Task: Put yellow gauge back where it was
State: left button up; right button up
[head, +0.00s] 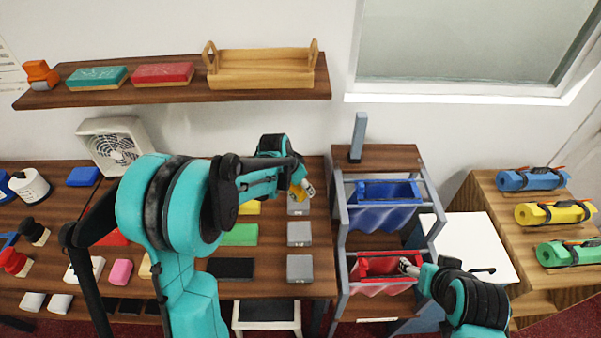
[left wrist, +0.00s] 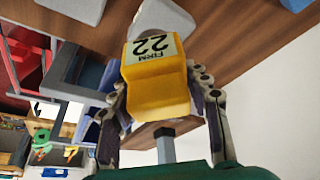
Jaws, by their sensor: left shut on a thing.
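The yellow gauge (left wrist: 158,92), labelled "FIRM 22", is between the fingers of my left gripper (left wrist: 162,100) in the left wrist view. The gripper is shut on it. In the head view my left gripper (head: 299,184) holds the gauge (head: 307,188) above the table's right part, partly hidden by the arm. A grey block (head: 298,208) shows just below it, with grey blocks (head: 299,234) and (head: 299,268) nearer in the same column. My right gripper (head: 405,266) is at the red bin (head: 375,265); its finger opening is too small to judge.
The brown table (head: 275,284) carries coloured swatches, including a green one (head: 239,235) and a black one (head: 231,269). A rack with a blue bin (head: 388,192) stands right of it. A wall shelf (head: 180,95) hangs behind. Rolled mats (head: 555,212) lie far right.

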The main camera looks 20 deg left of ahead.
pick_arm(q)
jog(key=w+a+f+b, duration=0.1)
jog(key=w, duration=0.3)
jog(key=w+a+f+b, duration=0.1)
jog(key=w, duration=0.3)
jog(key=w+a+f+b, duration=0.1)
jog(key=w, duration=0.3)
jog(key=shift+w+a, duration=0.35)
notch_tip(320, 180, down, 4)
jog(key=shift+w+f+b, duration=0.1)
jog(key=shift+w+b, duration=0.05)
jog(key=shift+b, duration=0.75)
jog(key=shift+w, duration=0.1)
